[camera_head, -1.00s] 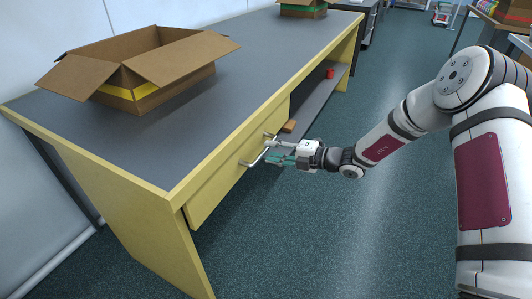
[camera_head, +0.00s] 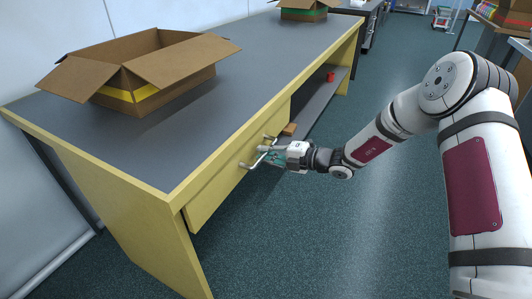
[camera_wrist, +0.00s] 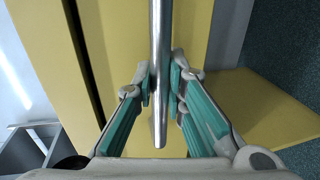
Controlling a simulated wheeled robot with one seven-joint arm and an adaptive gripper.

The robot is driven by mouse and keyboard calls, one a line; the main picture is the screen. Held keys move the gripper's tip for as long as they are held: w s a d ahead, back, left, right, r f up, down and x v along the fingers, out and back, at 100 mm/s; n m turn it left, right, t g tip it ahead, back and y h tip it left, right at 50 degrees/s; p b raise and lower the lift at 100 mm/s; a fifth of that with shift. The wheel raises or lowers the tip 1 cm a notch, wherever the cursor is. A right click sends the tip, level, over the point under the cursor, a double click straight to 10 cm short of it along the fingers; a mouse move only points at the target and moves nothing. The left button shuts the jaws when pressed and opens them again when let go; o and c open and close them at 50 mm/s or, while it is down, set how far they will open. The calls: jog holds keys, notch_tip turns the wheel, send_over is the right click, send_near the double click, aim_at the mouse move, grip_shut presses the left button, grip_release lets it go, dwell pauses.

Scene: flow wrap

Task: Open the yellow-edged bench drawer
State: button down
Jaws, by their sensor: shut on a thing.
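The yellow-edged bench (camera_head: 190,178) has a grey top and a yellow drawer (camera_head: 216,188) under its front edge. The drawer front looks about flush with the bench. A metal bar handle (camera_head: 258,157) stands out from the drawer front. My gripper (camera_head: 266,154) is at the handle. In the wrist view the handle bar (camera_wrist: 158,60) runs between the teal finger pads of my gripper (camera_wrist: 160,85), which are shut on it. The drawer front (camera_wrist: 115,40) lies behind the bar.
An open cardboard box (camera_head: 150,75) with a yellow band stands on the bench top. A second box (camera_head: 303,10) with a green band is farther back. A lower shelf (camera_head: 315,108) holds a red thing (camera_head: 330,76). The floor (camera_head: 330,230) before the bench is clear.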

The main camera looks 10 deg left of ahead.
jog(key=f+p+v, duration=0.3)
jog(key=v, duration=1.4)
jog(key=d+f+p+v, duration=0.1)
jog(key=f+p+v, duration=0.3)
jog(key=v, duration=1.4)
jog(key=shift+s+d+f, duration=0.15)
jog(key=shift+d+f, duration=0.05)
jog(key=shift+f, duration=0.05)
jog(key=c, duration=1.6)
grip_release()
jog(key=v, duration=1.2)
